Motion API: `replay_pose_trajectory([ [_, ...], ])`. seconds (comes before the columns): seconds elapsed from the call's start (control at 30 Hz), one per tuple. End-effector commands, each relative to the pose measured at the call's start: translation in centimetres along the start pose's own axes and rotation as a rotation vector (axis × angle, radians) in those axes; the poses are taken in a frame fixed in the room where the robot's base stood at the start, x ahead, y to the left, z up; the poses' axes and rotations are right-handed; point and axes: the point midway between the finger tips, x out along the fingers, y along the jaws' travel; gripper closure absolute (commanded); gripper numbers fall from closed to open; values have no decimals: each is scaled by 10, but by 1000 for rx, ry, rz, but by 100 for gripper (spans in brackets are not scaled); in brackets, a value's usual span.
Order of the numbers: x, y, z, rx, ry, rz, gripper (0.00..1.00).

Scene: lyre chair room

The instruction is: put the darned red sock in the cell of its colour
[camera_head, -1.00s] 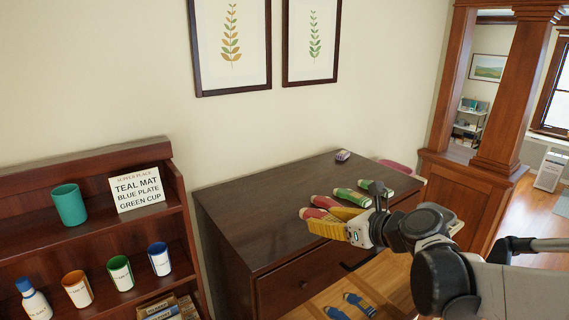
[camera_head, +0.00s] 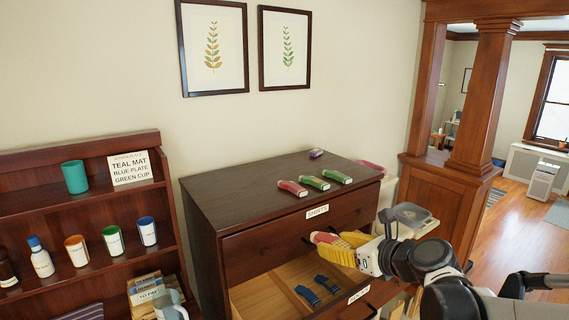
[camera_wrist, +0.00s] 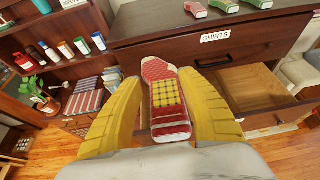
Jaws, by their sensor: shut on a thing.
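My gripper (camera_head: 335,245), with yellow fingers, is shut on the darned red sock (camera_wrist: 166,95). The sock is red with a yellow checked patch and a pale lower edge, and its end also shows beyond the fingers in the head view (camera_head: 322,237). It is held in the air in front of the dresser, above the open drawer (camera_head: 264,295) labelled SOCKS. This drawer has a wooden divider, and a pair of blue socks (camera_head: 308,295) lies in it. My gripper hides part of the drawer, so I cannot see all its cells.
On the dresser top (camera_head: 240,185) lie another red sock (camera_head: 291,188) and two green ones (camera_head: 314,183), with a small purple thing (camera_head: 316,153) behind. A closed drawer labelled SHIRTS (camera_head: 316,211) is above the open one. A shelf (camera_head: 90,215) with cups and bottles stands left.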

Motion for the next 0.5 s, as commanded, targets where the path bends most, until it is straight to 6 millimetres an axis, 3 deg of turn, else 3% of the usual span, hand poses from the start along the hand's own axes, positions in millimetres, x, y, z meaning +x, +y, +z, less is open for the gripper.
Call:
replay_pose_trajectory([
  [0.03,6,-2,-20,4,1,-9,76],
  [0.17,14,-7,-55,16,2,-37,76],
  [0.27,24,-13,-94,28,4,-65,76],
  [0.5,44,-26,-191,61,3,-143,76],
])
